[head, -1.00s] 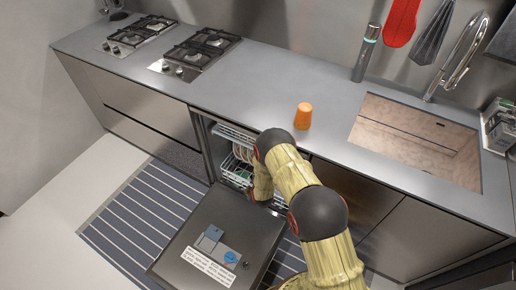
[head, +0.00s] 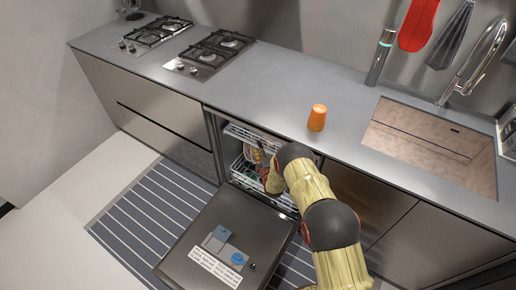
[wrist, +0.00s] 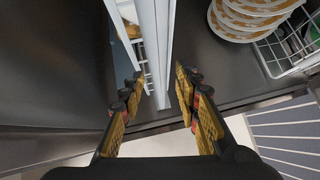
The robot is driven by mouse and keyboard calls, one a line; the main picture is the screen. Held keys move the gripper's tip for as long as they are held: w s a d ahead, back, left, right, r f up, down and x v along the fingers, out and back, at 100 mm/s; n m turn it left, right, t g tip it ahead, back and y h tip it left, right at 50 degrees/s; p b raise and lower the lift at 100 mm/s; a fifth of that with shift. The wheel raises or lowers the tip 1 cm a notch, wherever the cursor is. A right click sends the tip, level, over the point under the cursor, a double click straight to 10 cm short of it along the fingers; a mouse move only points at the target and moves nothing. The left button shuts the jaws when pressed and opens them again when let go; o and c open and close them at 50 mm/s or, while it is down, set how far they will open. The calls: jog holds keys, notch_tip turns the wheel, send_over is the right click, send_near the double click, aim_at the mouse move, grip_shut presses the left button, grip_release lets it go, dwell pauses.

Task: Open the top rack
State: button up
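The dishwasher's dropped door (head: 205,275) lies open in front of the counter in the head view. The white top rack (head: 250,133) sits inside the opening, above the lower rack (head: 245,172). My gripper (head: 262,160) is at the front of the opening, partly hidden by my arm. In the wrist view, my gripper (wrist: 160,92) has its two fingers apart, with the white edge of the top rack (wrist: 152,40) running between them. I see no clear contact with either finger. Patterned plates (wrist: 245,18) stand in the lower rack at the right.
An orange cup (head: 317,117) stands on the counter (head: 270,85) above my arm. The sink (head: 430,150) is at the right and gas burners (head: 210,50) are at the left. A striped runner (head: 150,210) covers the floor left of the door.

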jog(key=shift+x, duration=1.2)
jog(key=shift+c, duration=1)
grip_shut()
